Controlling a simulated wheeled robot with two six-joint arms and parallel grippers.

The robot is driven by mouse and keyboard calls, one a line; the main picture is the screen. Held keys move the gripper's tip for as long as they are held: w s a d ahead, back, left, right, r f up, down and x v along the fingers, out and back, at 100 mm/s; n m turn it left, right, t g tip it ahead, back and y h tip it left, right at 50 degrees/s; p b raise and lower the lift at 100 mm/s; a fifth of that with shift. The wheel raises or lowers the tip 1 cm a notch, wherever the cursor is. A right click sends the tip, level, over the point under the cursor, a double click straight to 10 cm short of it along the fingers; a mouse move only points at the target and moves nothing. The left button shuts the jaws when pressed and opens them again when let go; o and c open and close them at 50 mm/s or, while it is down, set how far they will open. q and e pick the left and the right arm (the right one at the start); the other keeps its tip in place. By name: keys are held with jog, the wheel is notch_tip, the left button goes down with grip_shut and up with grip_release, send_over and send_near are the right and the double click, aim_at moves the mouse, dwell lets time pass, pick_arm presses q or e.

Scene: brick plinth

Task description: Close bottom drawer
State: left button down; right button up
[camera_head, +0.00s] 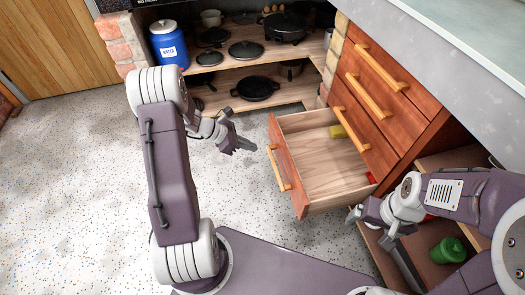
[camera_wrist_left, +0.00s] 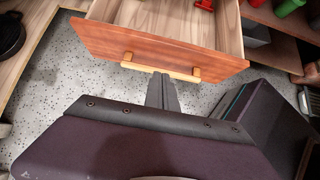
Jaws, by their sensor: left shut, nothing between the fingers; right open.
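The bottom drawer (camera_head: 322,172) is pulled well out of the wooden cabinet. Its reddish front carries a light wooden handle (camera_head: 277,168). A yellow item (camera_head: 338,131) and a red item (camera_head: 371,178) lie inside it. My left gripper (camera_head: 246,147) is shut and empty, a little left of the drawer front. In the left wrist view, the drawer front (camera_wrist_left: 150,44) and its handle (camera_wrist_left: 160,71) lie just ahead of the shut fingers (camera_wrist_left: 162,90). Whether they touch the handle is unclear. My right gripper (camera_head: 366,224) is open near the drawer's near right corner.
Closed drawers (camera_head: 385,85) sit above the open one. Shelves at the back hold pans (camera_head: 257,88) and a blue canister (camera_head: 169,44). Open shelving at the right holds a green container (camera_head: 448,250). Speckled floor left of the drawer is clear.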

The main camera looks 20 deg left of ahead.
aim_at(283, 153)
pick_arm(q)
jog(key=b+x, duration=0.2)
jog(key=x, duration=0.1)
jog(key=r+b+x, duration=0.1)
jog(key=b+x, duration=0.1)
jog(key=x, duration=0.2)
jog(key=d+b+x, duration=0.1)
jog(key=b+x, duration=0.1)
jog(key=x, duration=0.2)
jog(key=shift+w+d+r, duration=0.1)
jog(key=shift+w+r, duration=0.1)
jog(key=shift+w, duration=0.2)
jog(key=shift+w+d+r+b, duration=0.15)
jog(key=shift+w+d+b, duration=0.1)
jog(key=shift+d+b, duration=0.05)
pick_arm(e)
notch_tip(283, 153, down, 8)
jog(key=shift+r, duration=0.25)
pick_arm(q)
jog(key=shift+w+d, duration=0.1)
jog(key=shift+d, duration=0.05)
pick_arm(e)
jog(key=shift+r, duration=0.1)
